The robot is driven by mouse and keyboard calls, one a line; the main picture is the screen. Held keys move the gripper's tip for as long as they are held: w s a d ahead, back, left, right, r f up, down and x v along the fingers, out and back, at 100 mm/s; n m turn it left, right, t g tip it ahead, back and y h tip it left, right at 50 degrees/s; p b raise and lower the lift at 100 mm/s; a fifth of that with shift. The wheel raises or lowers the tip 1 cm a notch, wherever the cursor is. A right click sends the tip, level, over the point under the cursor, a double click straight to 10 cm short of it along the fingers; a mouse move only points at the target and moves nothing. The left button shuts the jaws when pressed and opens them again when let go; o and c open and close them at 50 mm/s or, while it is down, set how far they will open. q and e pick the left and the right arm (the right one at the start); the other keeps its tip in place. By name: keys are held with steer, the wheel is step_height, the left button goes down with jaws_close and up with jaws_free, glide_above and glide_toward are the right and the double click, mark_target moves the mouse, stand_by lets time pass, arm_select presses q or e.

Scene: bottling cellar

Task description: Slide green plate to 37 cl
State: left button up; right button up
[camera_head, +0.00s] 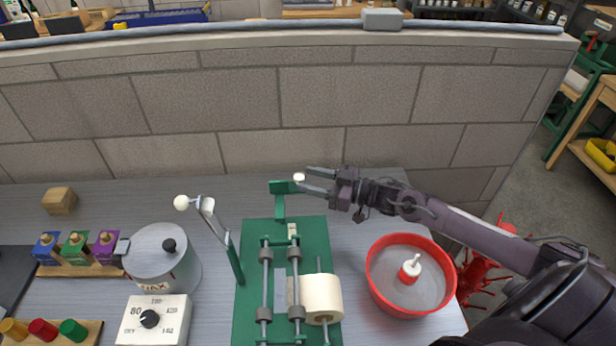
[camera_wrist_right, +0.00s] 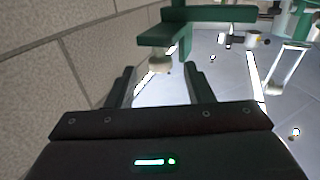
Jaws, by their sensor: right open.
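The small green plate (camera_head: 283,187) stands on a green post at the far end of the green labelling machine (camera_head: 314,234). A pale round knob (camera_head: 299,177) shows at its right side. My right gripper (camera_head: 308,180) comes in from the right and is open, its fingertips close around the knob. In the right wrist view the green plate (camera_wrist_right: 165,36) is ahead of the jaws, and the knob (camera_wrist_right: 160,63) hangs between the two fingertips. I cannot tell whether a finger touches it. No 37 cl mark is readable. My left gripper is not in view.
A cream label roll (camera_head: 322,296) and metal rollers are on the machine; a lever with a white ball (camera_head: 182,202) rises left. A red bowl (camera_head: 374,284) stands right, beneath my right arm. A stone wall (camera_head: 270,100) is close behind. Left are a pot (camera_head: 150,262) and coloured blocks.

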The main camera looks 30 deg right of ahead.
steer(key=shift+w+a, duration=0.35)
steer(key=shift+a, duration=0.05)
jaws_close()
